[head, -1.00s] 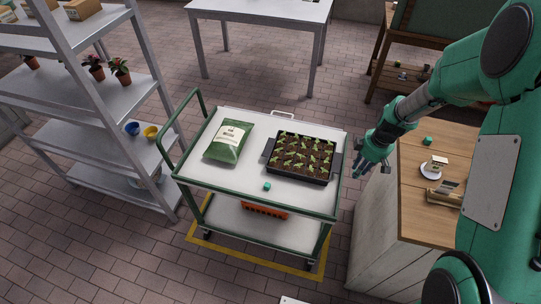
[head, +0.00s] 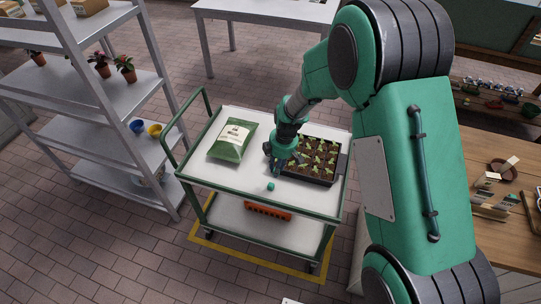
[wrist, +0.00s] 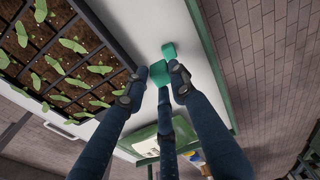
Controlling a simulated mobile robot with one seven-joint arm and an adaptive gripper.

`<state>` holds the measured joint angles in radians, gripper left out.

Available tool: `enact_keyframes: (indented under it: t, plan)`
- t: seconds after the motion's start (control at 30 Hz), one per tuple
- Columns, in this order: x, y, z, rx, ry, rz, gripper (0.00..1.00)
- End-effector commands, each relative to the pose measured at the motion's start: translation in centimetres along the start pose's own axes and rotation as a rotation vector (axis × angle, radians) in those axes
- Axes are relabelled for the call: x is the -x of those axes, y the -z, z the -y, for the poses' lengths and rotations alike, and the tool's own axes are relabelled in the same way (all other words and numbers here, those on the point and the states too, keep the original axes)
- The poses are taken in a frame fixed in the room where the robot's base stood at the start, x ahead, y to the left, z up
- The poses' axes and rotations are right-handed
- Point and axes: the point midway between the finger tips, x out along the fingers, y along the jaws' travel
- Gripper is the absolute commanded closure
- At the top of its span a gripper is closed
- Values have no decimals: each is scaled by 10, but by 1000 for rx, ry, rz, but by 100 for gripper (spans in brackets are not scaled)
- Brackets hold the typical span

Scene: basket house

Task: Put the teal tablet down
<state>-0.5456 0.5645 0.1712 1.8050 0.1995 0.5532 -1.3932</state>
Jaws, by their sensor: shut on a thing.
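My gripper (head: 279,168) reaches down over the cart top, just left of the seedling tray. In the wrist view, its fingers (wrist: 160,80) are shut on a small teal tablet (wrist: 159,76), held at the fingertips. I cannot make out the held tablet in the head view. A second small teal tablet (head: 270,186) lies on the white cart top (head: 225,178), in front of my gripper. It also shows in the wrist view (wrist: 168,49), just beyond the held one. Whether the held tablet touches the cart is unclear.
The black seedling tray (head: 305,177) is close to my gripper on its right. A green bag (head: 232,141) lies at the cart's left. Bare cart top shows along the front. A grey shelf (head: 90,110) stands left, a wooden bench (head: 520,225) right.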

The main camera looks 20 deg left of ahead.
Motion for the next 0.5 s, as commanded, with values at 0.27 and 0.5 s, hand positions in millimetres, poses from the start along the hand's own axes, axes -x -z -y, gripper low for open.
enact_keyframes:
  t: [0.27,0.5]
  plan:
    - [-28,95,29,159,17,-2,89]
    - [-50,167,61,285,31,-5,89]
